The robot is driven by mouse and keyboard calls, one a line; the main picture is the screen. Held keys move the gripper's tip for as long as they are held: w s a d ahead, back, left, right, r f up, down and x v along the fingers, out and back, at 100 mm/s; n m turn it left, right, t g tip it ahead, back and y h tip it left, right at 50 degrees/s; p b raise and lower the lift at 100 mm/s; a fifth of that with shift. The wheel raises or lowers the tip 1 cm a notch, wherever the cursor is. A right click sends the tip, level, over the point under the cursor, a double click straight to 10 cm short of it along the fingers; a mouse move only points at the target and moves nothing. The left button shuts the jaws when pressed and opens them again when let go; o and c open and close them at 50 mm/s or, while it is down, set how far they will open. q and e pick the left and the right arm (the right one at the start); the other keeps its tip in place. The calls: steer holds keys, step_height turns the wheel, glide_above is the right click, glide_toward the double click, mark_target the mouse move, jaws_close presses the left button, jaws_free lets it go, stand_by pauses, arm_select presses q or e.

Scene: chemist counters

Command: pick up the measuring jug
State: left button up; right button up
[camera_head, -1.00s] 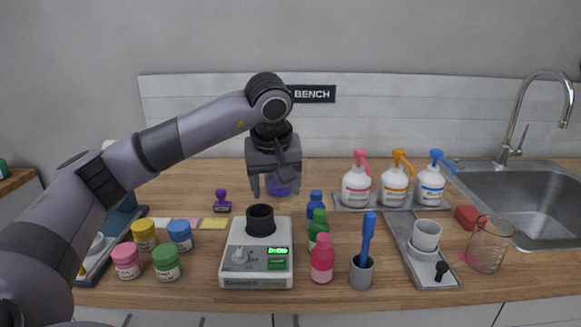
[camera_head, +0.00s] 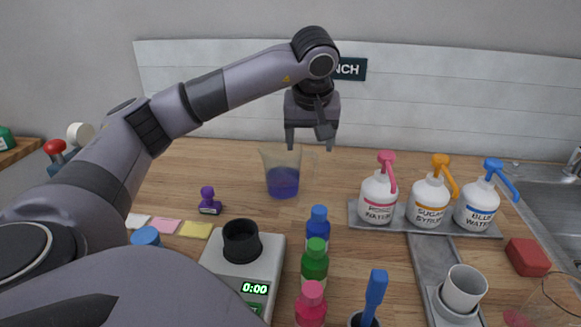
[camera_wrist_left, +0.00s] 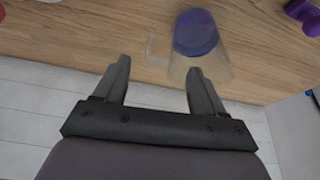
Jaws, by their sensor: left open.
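The measuring jug (camera_head: 283,176) is clear, with blue-purple liquid in its lower part, and stands upright on the counter near the back wall. Its handle is on the right in the head view. My left gripper (camera_head: 311,146) is open and empty, pointing down near the jug's rim on the handle side. In the left wrist view the jug (camera_wrist_left: 200,45) lies beyond the open fingers (camera_wrist_left: 158,85), with its body in line with the right finger. I cannot tell whether that finger touches it. My right gripper is not in view.
Pump bottles (camera_head: 428,203) stand on a grey tray to the right. A shaker scale (camera_head: 244,266) and several small bottles (camera_head: 315,262) stand in front of the jug. A purple stamp (camera_head: 209,202) is to its left. The counter right around the jug is clear.

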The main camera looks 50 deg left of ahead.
mark_target(310, 154)
arm_select(q)
steer(key=x, duration=0.6)
steer(key=shift+w, duration=0.1)
jaws_close()
